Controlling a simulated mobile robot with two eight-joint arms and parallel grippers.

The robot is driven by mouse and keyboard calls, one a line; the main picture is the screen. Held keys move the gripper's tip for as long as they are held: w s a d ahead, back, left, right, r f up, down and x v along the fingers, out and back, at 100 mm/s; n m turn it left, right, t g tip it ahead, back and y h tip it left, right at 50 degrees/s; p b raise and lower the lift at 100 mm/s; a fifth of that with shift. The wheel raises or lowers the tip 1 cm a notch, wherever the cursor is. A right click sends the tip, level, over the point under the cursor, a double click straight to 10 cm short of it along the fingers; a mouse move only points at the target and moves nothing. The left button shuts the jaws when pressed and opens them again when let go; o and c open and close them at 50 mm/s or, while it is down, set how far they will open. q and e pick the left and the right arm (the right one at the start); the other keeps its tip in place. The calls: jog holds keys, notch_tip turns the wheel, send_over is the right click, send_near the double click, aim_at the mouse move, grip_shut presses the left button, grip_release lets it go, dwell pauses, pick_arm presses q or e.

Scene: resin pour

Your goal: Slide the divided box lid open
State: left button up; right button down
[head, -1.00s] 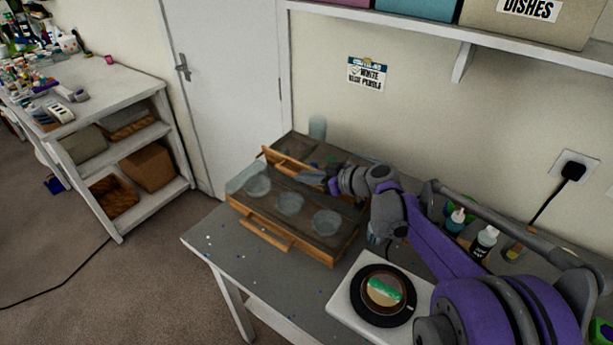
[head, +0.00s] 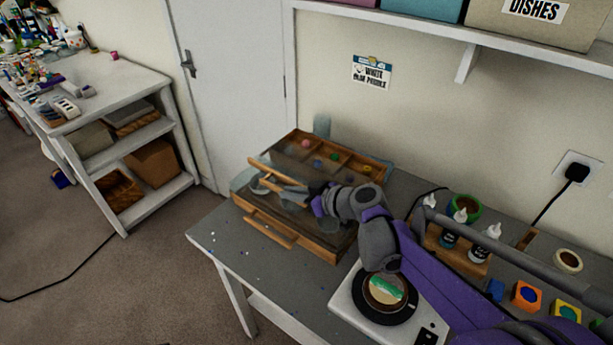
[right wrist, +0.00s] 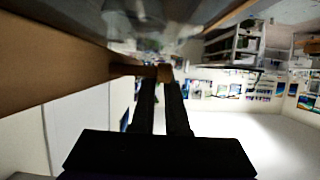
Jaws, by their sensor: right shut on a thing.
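The wooden divided box (head: 323,250) stands on the grey table. The lid (head: 272,169), with a wooden edge bar, lies over the front part, near clear cups that are partly hidden. My right gripper (head: 312,198) reaches in from the right, at the lid. In the right wrist view the right gripper's fingers (right wrist: 164,88) are closed at a small wooden knob (right wrist: 165,72) beside a wooden edge. My left gripper is not in view.
A white plate device (head: 345,305) with a black disc stands right of the box. Bottles (head: 485,240) and colored blocks (head: 527,295) stand farther right. A clear cup (head: 322,124) stands behind the box. The table's front left is mostly clear, with small specks.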

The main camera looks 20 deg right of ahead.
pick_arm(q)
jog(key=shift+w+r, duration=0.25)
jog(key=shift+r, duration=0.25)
pick_arm(e)
jog(key=s+a, duration=0.1)
jog(key=a, duration=0.1)
jog(key=s+a, duration=0.2)
jog(key=shift+s+a, duration=0.25)
jog(key=shift+a, duration=0.05)
jog(key=c, duration=0.9)
grip_release()
pick_arm(q)
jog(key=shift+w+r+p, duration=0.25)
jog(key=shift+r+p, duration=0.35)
jog(key=shift+p, duration=0.05)
pick_arm(e)
jog(key=v, duration=1.1)
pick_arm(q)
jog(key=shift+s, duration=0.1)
pick_arm(e)
jog(key=shift+f, duration=0.15)
